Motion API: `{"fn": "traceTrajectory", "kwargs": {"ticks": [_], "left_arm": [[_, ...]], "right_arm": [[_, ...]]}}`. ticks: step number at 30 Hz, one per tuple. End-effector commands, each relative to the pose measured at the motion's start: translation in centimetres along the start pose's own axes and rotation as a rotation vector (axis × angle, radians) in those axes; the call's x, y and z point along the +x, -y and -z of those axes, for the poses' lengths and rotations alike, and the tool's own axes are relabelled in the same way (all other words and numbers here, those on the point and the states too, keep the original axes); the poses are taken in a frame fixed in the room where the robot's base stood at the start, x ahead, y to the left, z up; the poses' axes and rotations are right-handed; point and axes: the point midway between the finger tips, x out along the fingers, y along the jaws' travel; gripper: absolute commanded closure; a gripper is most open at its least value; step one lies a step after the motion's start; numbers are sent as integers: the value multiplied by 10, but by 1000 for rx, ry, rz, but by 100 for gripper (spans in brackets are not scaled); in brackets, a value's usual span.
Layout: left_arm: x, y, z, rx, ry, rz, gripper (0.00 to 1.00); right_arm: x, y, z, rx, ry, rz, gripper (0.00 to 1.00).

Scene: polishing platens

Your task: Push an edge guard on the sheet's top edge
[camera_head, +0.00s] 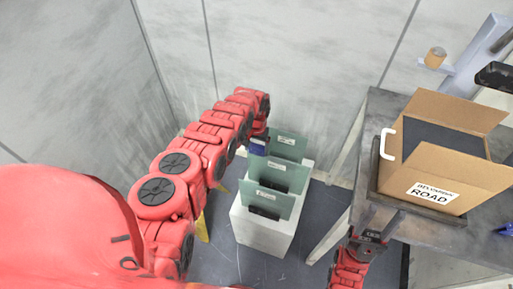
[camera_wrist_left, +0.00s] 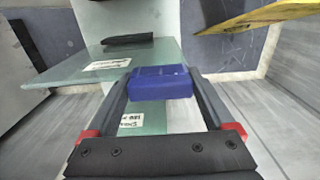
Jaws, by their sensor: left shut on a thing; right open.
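My left gripper (camera_head: 257,143) is shut on a blue edge guard (camera_head: 257,150), which also shows between the fingers in the left wrist view (camera_wrist_left: 161,83). The guard is at the upper left of the pale green glass sheets, close to a labelled sheet (camera_wrist_left: 85,66); I cannot tell whether it touches an edge. In the head view the sheets stand one behind another: a back sheet (camera_head: 291,148), a middle sheet (camera_head: 291,180) and a front sheet (camera_head: 275,201). My right gripper (camera_head: 367,239) is open and empty near the table's lower left corner, partly hidden.
A white stand (camera_head: 262,234) holds the sheets, with dark pieces at their bases. A grey table (camera_head: 383,105) at the right carries an open cardboard box (camera_head: 455,172) labelled ROAD. A yellow piece (camera_wrist_left: 255,17) shows in the left wrist view. Grey walls stand behind.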

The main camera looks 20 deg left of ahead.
Motion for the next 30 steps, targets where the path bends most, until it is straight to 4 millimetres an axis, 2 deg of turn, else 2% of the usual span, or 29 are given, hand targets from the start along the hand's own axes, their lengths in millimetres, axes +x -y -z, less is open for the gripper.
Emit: {"fn": "traceTrajectory", "kwargs": {"ticks": [9, 10, 12, 23, 30], "left_arm": [[1, 0, -1, 0, 2, 0, 66], [1, 0, -1, 0, 2, 0, 10], [1, 0, -1, 0, 2, 0, 0], [-3, -1, 0, 1, 2, -2, 0], [-25, 0, 0, 0, 2, -1, 0]], "right_arm": [[0, 0, 0, 0, 0, 0, 50], [0, 0, 0, 0, 0, 0, 50], [0, 0, 0, 0, 0, 0, 50], [1, 0, 0, 0, 0, 0, 50], [5, 0, 1, 0, 0, 0, 50]]}}
